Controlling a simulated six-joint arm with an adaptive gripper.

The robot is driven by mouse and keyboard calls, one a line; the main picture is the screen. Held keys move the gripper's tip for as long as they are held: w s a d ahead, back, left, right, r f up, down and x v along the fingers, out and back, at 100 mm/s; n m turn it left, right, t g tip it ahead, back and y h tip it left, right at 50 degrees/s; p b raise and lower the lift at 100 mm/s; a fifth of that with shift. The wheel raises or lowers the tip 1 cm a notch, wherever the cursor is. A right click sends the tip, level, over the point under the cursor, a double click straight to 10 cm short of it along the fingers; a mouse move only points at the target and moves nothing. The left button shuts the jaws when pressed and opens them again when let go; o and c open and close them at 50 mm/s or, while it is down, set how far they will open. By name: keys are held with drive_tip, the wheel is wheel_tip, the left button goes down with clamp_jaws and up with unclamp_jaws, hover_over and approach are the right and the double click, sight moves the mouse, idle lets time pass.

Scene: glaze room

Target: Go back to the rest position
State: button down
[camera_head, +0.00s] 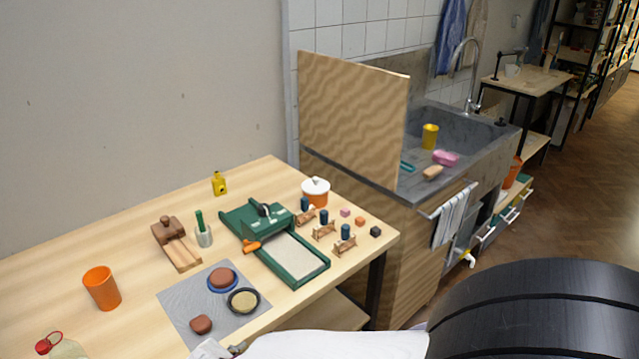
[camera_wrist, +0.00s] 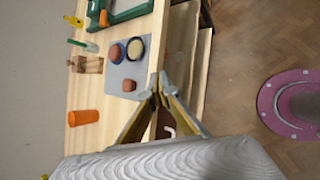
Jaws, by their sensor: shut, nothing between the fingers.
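My gripper (camera_wrist: 158,92) is shut and empty in the wrist view. Its two fingers meet in a point over the table's front edge, near the grey mat. In the head view only part of my gripper (camera_head: 218,349) shows at the bottom edge, just in front of the mat; its fingertips are hard to make out there. The grey mat (camera_head: 188,294) carries a brown lump on a blue dish (camera_head: 222,280), a black dish with beige contents (camera_head: 243,301) and a loose brown lump (camera_head: 201,324). My gripper appears apart from these.
An orange cup (camera_head: 102,288) stands at the table's left. A green tray device (camera_head: 290,262), a white-lidded pot (camera_head: 316,192) and small blocks fill the right side. A tall wooden panel (camera_head: 352,115) rises behind. A pink ring-shaped thing (camera_wrist: 268,103) lies over the open floor.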

drive_tip(key=w+d+r+m+g+h, duration=0.1)
drive_tip(key=d+r+m+h, duration=0.15)
drive_tip(key=d+m, duration=0.65)
drive_tip(key=d+r+m+g+h, duration=0.15)
drive_tip(key=d+r+m, duration=0.25)
drive_tip(key=d, duration=0.9)
drive_tip(key=s+d+r+m+g+y, duration=0.1)
drive_tip(key=s+d+r+m+y, duration=0.2)
drive_tip(key=s+d+m, duration=0.8)
drive_tip(key=r+m, duration=0.1)
drive_tip(key=m, duration=0.4)
drive_tip(key=shift+s+r+y, duration=0.3)
drive_tip(key=shift+s+r, duration=0.05)
drive_tip(key=shift+s, duration=0.05)
